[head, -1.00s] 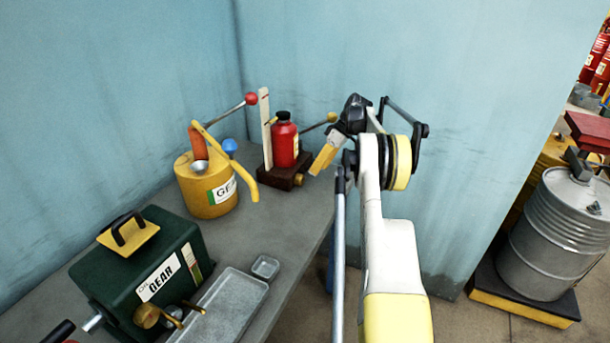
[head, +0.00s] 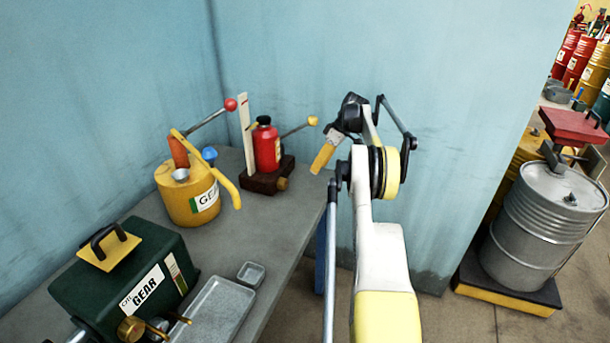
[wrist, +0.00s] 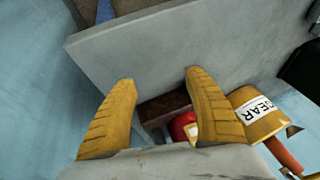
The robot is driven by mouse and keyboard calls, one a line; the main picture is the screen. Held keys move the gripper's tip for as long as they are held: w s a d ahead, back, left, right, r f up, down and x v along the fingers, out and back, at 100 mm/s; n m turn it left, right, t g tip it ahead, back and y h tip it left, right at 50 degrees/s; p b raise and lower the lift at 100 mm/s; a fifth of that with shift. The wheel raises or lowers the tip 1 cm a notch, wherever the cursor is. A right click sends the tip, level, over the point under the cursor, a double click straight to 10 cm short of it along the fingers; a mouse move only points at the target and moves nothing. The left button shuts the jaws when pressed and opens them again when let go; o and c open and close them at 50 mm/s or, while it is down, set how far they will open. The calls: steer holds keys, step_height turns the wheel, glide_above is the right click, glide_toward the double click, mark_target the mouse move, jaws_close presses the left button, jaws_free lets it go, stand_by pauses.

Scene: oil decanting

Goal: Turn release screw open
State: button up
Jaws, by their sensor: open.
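The red bottle jack (head: 267,149) stands upright on a dark brown base (head: 262,181) at the table's far end. A brass knob, seemingly the release screw (head: 282,184), sticks out low on its right side. A lever with a yellow ball end (head: 313,121) points right from the jack. My gripper (head: 322,160) is to the right of the jack, apart from it, with its yellow fingers slanting down. In the wrist view the fingers (wrist: 160,78) are spread with nothing between the tips. The red jack (wrist: 183,126) shows partly behind the fingers; the knob is not clear there.
A yellow gear oil can (head: 190,200) with a spout and lever stands left of the jack. A green gear box (head: 125,275) and grey tray (head: 215,315) are nearer on the table (head: 270,228). A blue wall stands behind. A grey drum (head: 540,225) is at right.

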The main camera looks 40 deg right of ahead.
steer(key=w+a+r+h+p, duration=0.1)
steer(key=w+a+r+p, duration=0.1)
steer(key=a+r, duration=0.1)
steer(key=t+h+p, duration=0.1)
steer(key=h+p, duration=0.1)
glide_toward(286, 184)
steer(key=shift+n, duration=0.4)
steer(key=b+x, duration=0.3)
steer(key=x, duration=0.7)
steer(key=shift+w+f+b, duration=0.2)
steer(key=shift+f+b, duration=0.1)
steer(key=shift+c, duration=0.3)
steer(key=c, duration=1.1)
